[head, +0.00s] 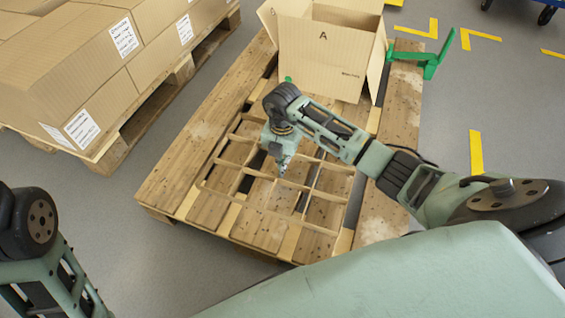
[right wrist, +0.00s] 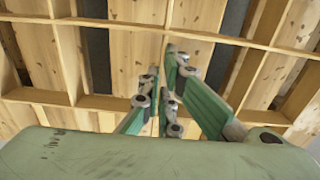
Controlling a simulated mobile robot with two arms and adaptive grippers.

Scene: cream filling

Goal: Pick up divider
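The divider (head: 268,207) is a light wooden-coloured grid of crossing thin strips. It lies flat on the pallet in the head view, and its strips (right wrist: 72,55) fill much of the right wrist view. My right gripper (head: 281,171) points down at the middle of the grid, its fingertips close to a strip. In the right wrist view its green-padded fingers (right wrist: 168,85) are close together near a strip crossing. I cannot tell whether they grip a strip. Only part of my left arm shows at the lower left of the head view; its gripper is out of view.
An open cardboard box (head: 323,58) marked A stands on the back of the wooden pallet (head: 165,185). A green bracket (head: 432,60) is at the pallet's back right corner. Closed cartons (head: 75,65) sit on another pallet at left.

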